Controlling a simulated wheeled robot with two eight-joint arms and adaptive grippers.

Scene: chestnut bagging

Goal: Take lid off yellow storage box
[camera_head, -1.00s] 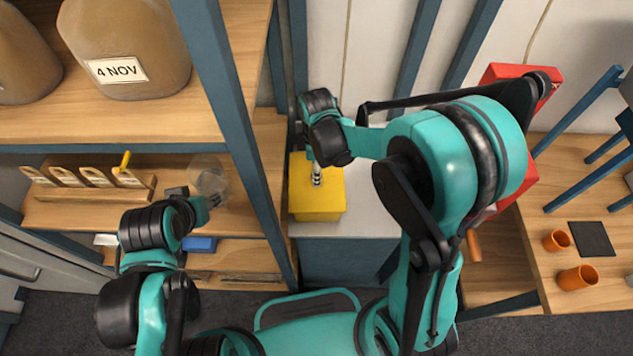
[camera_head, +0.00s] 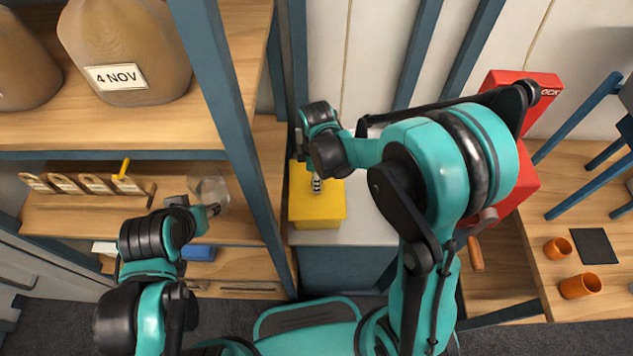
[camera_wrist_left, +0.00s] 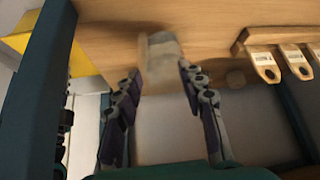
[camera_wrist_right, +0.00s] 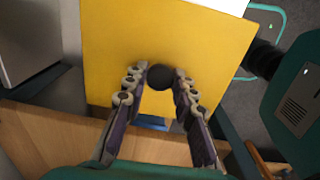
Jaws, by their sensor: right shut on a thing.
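The yellow storage box (camera_head: 318,222) stands on a pale counter in the head view. Its flat yellow lid (camera_wrist_right: 215,55) fills the upper middle of the right wrist view, with a round dark knob (camera_wrist_right: 162,77) on it. My right gripper (camera_head: 316,185) is above the box and its fingers (camera_wrist_right: 160,80) are shut on the knob. I cannot tell whether the lid is raised from the box. My left gripper (camera_head: 214,210) is open by the lower left shelf, just in front of a clear glass jar (camera_head: 208,187). The jar blurs between its fingers in the left wrist view.
A blue shelf post (camera_head: 238,140) stands between my left gripper and the box. A wooden rack with a yellow-handled item (camera_head: 122,168) is on the shelf. Large brown jars (camera_head: 130,50) stand above. A red box (camera_head: 515,180) and orange cups (camera_head: 580,287) are at right.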

